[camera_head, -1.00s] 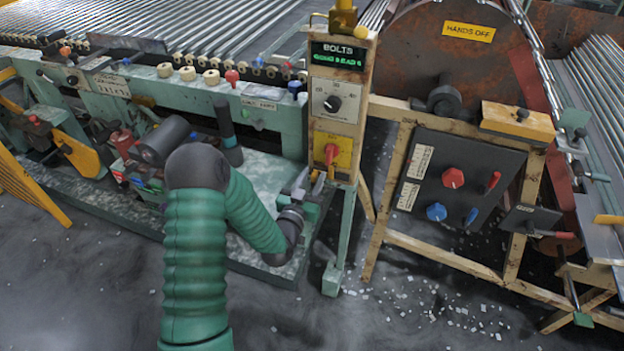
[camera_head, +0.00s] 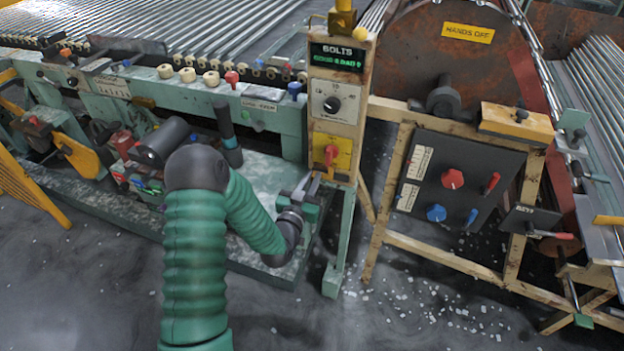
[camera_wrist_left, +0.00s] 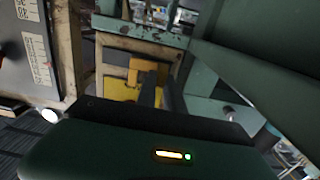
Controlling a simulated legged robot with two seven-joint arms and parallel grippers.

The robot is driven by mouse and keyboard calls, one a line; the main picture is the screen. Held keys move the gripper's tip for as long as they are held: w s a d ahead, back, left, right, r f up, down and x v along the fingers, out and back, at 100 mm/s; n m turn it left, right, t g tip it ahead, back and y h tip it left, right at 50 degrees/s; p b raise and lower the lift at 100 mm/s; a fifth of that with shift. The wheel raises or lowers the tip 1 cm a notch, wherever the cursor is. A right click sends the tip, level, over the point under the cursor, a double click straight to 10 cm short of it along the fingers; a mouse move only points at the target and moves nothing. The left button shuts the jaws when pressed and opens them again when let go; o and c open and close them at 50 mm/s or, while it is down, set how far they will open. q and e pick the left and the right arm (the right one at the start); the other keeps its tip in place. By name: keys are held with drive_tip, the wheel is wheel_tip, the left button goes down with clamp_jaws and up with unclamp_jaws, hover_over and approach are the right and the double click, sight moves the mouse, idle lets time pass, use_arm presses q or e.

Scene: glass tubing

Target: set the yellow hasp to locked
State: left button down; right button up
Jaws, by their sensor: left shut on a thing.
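A yellow plate (camera_head: 341,150) with a red handle (camera_head: 331,154) is on the front of the upright control post. The yellow hasp (camera_wrist_left: 148,70) shows in the left wrist view as a yellow-orange piece in front of a yellow plate, just beyond my fingers. My left gripper (camera_head: 311,184) is at the lower left edge of the post. It is shut on the yellow hasp, and its fingers hide much of it in the head view. The hasp's exact setting cannot be read. My right gripper is not in view.
The post also carries a black dial (camera_head: 332,104) and a lit BOLTS display (camera_head: 337,57). To the right, a dark panel (camera_head: 462,180) holds red and blue knobs and levers. A long green bench (camera_head: 270,135) with rollers lies left. Open floor with scattered chips is in front.

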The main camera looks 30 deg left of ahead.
use_arm(q)
drive_tip(key=shift+d, duration=0.1)
idle(0.7)
drive_tip(key=shift+w+d, duration=0.25)
drive_tip(key=shift+d, duration=1)
drive_tip(key=c, duration=1.4)
unclamp_jaws()
drive_tip(key=shift+d, duration=0.1)
drive_tip(key=shift+c, duration=0.2)
drive_tip(key=p+v, duration=0.7)
drive_tip(key=v, duration=0.9)
drive_tip(key=shift+s, duration=0.35)
drive_tip(key=shift+f, duration=0.1)
